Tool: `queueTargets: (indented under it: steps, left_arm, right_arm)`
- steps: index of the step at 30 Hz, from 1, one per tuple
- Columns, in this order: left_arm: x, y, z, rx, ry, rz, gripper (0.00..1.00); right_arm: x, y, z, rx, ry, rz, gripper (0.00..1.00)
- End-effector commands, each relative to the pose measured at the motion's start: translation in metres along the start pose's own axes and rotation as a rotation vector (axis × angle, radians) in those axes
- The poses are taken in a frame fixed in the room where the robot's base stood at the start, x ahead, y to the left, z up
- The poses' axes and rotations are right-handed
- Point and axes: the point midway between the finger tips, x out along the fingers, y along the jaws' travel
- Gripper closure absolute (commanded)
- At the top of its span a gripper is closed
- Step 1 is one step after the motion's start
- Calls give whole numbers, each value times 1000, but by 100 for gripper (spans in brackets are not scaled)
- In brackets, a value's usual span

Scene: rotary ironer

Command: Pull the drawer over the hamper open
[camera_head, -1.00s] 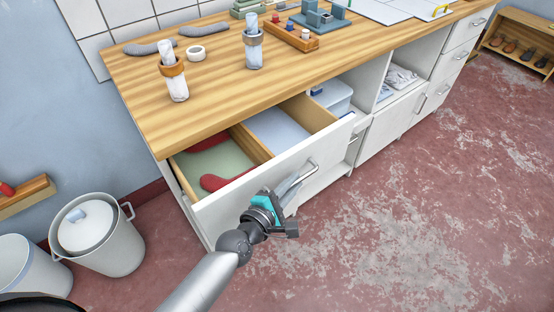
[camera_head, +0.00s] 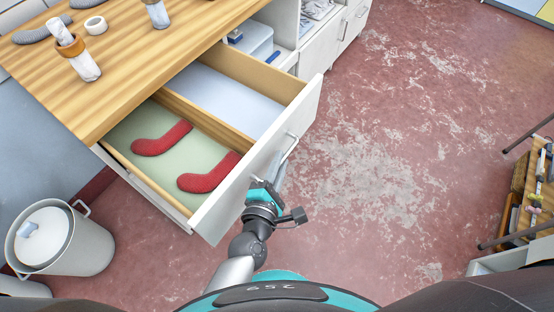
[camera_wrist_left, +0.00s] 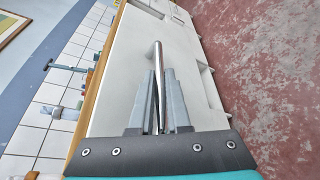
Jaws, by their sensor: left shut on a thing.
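The drawer (camera_head: 262,170) under the wooden worktop stands well out from the cabinet. It has a white front and a divider, with two red socks (camera_head: 163,139) on a green base in one compartment and a bare pale compartment beside it. My left gripper (camera_head: 272,182) is at the bar handle (camera_head: 289,149) on the drawer front. In the left wrist view its fingers (camera_wrist_left: 158,100) are closed around the metal handle (camera_wrist_left: 158,58). My right gripper is not in view. No hamper shows clearly beneath the drawer.
A grey lidded bin (camera_head: 62,240) stands on the floor at the left. A wooden rack (camera_head: 535,190) is at the far right. The red floor (camera_head: 390,140) between is clear.

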Motion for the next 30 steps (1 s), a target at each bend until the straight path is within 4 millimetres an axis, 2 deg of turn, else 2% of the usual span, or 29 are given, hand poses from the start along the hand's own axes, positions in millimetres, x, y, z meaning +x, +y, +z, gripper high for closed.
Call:
queueTargets:
  steps: [6, 7, 15, 24, 30]
  left_arm:
    - [0, -1, 0, 1, 1, -2, 100]
    - [0, -1, 0, 1, 1, -2, 84]
    - [0, 0, 0, 0, 1, -1, 55]
    - [-3, 0, 0, 0, 0, 0, 55]
    - [-29, 0, 0, 0, 1, -4, 55]
  right_arm:
    - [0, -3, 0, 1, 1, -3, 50]
    - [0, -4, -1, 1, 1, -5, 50]
    - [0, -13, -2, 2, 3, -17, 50]
    - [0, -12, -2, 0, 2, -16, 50]
    - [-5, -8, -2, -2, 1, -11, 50]
